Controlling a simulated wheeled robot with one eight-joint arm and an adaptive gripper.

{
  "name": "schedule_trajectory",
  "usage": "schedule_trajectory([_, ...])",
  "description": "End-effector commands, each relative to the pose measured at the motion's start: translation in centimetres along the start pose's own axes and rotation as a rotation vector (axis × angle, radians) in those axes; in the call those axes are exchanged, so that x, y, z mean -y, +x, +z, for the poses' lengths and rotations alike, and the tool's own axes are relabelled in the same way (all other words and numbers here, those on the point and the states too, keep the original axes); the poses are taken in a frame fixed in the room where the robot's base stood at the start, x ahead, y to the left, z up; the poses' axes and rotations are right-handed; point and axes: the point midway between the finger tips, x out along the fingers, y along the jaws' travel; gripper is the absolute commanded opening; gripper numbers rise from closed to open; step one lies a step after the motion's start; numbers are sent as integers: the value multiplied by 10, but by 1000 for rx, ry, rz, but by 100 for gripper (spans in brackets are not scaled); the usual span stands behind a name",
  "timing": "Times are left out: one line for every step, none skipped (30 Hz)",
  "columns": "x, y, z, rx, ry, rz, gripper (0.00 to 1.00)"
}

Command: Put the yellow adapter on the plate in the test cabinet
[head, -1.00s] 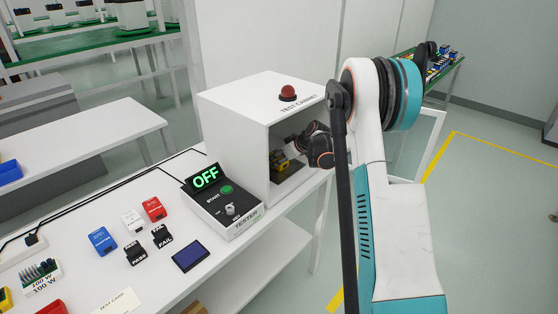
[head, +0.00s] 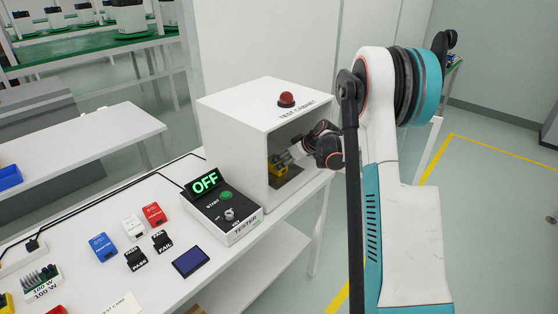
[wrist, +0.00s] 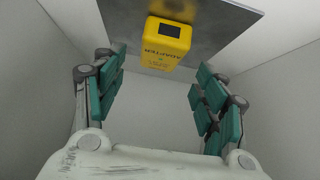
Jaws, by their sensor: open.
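The yellow adapter (wrist: 168,45) rests on the grey metal plate (wrist: 222,32) inside the test cabinet. In the head view the adapter (head: 278,170) shows small through the cabinet's open front, on the dark plate (head: 288,178). My gripper (wrist: 160,82) is open, its green-padded fingers spread apart with nothing between them. The adapter lies just beyond the fingertips, roughly centred between them. In the head view my gripper (head: 287,157) reaches into the test cabinet (head: 233,140) from the right and is partly hidden by its own wrist.
The tester box (head: 225,208) with a green OFF display stands against the cabinet's left. Blue (head: 102,246), white (head: 132,225) and red (head: 154,214) adapters lie on the white table. Cabinet walls stand close on both sides of my gripper.

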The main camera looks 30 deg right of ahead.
Motion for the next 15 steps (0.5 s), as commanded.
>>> schedule_trajectory([0, -15, -2, 0, 2, 0, 65])
schedule_trajectory([0, -20, -2, 0, 2, 0, 65])
schedule_trajectory([0, -28, -2, 0, 1, 0, 65])
schedule_trajectory([0, -34, -2, 0, 1, 0, 65])
schedule_trajectory([0, -39, -2, 0, 1, 1, 65])
schedule_trajectory([0, -46, -1, 0, 1, 1, 65])
schedule_trajectory([0, -50, -1, 0, 1, 1, 65])
schedule_trajectory([0, -54, -1, 0, 1, 0, 65])
schedule_trajectory([0, -58, -1, 0, 1, 0, 65])
schedule_trajectory([0, -61, -1, 0, 0, 0, 65])
schedule_trajectory([0, -64, -1, 0, 0, 0, 65])
schedule_trajectory([0, -66, 0, 0, 0, 0, 65])
schedule_trajectory([0, -68, 0, 0, 0, 0, 65])
schedule_trajectory([0, -69, 0, 0, 0, 0, 65])
schedule_trajectory([0, -70, 0, 0, 0, -1, 65])
